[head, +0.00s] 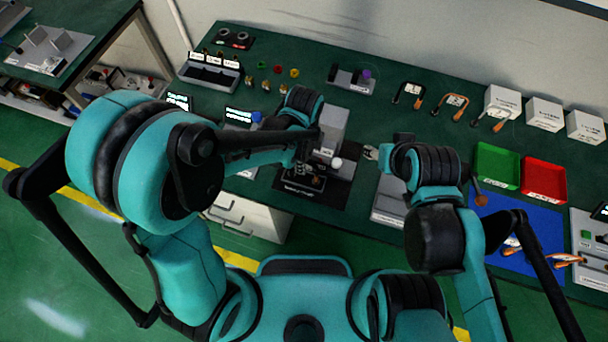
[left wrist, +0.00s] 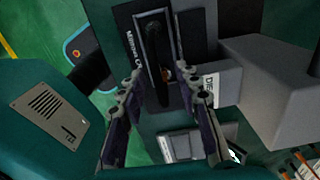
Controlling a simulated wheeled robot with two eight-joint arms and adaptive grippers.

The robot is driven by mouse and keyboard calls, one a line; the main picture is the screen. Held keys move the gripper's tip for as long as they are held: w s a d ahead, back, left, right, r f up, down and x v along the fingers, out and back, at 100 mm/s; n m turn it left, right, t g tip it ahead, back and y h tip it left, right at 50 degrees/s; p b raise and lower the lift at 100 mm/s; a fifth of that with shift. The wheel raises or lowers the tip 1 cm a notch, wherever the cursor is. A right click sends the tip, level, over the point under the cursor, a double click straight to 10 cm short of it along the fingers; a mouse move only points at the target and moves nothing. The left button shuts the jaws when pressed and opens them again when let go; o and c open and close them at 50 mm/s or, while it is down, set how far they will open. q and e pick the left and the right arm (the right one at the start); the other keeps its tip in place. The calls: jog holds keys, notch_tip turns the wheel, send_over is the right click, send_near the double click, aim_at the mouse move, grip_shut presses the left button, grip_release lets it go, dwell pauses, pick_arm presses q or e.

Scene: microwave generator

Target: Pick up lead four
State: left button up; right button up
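Several leads with orange and black ends show in the head view; I cannot read which is lead four. Two looped leads (head: 410,94) (head: 454,104) lie at the back right, and another lead (head: 497,118) lies by the white boxes. More orange-ended leads (head: 565,260) are at the right front. My left gripper (head: 302,168) is over the dark fixture at the centre, far from the leads. In the left wrist view its fingers (left wrist: 160,85) are apart, with a black bar (left wrist: 154,60) showing between them. My right gripper (head: 371,153) points left over the table; its fingers are unclear.
A grey press block (head: 332,127) stands beside my left gripper. Green (head: 497,164) and red (head: 543,180) trays and a blue mat (head: 540,225) are to the right. White boxes (head: 544,113) line the back right. Bare table lies between the press and the looped leads.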

pick_arm(q)
jog(key=shift+s+f, duration=0.1)
grip_shut()
dwell(0.3)
